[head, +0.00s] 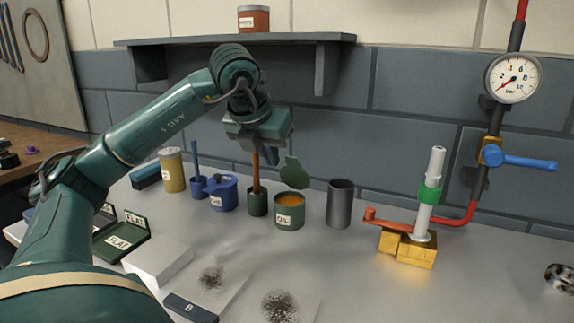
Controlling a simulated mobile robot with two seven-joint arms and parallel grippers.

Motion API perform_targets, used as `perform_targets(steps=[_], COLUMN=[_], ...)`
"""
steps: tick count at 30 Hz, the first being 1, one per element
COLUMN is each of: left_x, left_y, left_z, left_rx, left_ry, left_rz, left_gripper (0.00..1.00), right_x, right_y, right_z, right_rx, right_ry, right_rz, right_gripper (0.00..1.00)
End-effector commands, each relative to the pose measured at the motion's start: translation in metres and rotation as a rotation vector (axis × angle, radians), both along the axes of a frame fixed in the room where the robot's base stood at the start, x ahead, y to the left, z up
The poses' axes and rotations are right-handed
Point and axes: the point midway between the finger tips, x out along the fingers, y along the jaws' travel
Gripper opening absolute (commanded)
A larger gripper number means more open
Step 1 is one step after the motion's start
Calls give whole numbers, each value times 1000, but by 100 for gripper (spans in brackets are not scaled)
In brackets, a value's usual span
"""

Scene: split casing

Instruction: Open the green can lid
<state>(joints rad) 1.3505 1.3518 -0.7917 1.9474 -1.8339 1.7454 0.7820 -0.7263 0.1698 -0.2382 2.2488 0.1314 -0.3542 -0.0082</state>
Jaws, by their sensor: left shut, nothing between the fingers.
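The green can (289,215) stands on the table with a white label on its front, and its orange contents show from above. Its green lid (294,172) stands raised at the back of the rim, so the can is open. My left gripper (268,154) points down above and to the left of the can, apart from the lid. It is shut and empty; its fingertips are small and partly hidden behind its body. My right gripper is out of view.
A narrow green cup (257,203) with a wooden-handled tool stands left of the can, beside a blue pot (223,195). A grey cylinder (340,205) stands to its right. A red-handled yellow block fixture (408,248) is farther right. A shelf (300,39) hangs above.

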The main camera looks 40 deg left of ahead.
Motion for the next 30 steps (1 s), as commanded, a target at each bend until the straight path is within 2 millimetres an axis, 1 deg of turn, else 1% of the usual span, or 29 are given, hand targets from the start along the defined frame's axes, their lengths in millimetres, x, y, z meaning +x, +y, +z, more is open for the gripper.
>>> perform_targets(steps=[5,14,15,17,21,25,30], left_x=[13,46,51,61,75,82,83], left_y=[5,14,16,19,23,26,26], left_z=[-25,-80,-81,-73,-70,-68,-69], left_rx=[0,-1,-1,-3,-2,-1,0], left_ry=[6,5,1,-2,-1,0,1], left_rz=[1,-1,-1,-1,-2,-3,-2], left_gripper=[0,0,0,0,0,0,0], right_x=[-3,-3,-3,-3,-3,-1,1], right_y=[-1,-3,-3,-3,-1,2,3], right_z=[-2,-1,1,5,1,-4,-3], right_rx=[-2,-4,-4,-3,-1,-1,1], right_ry=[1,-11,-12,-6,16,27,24], right_rz=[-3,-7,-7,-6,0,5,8], right_gripper=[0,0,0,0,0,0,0])
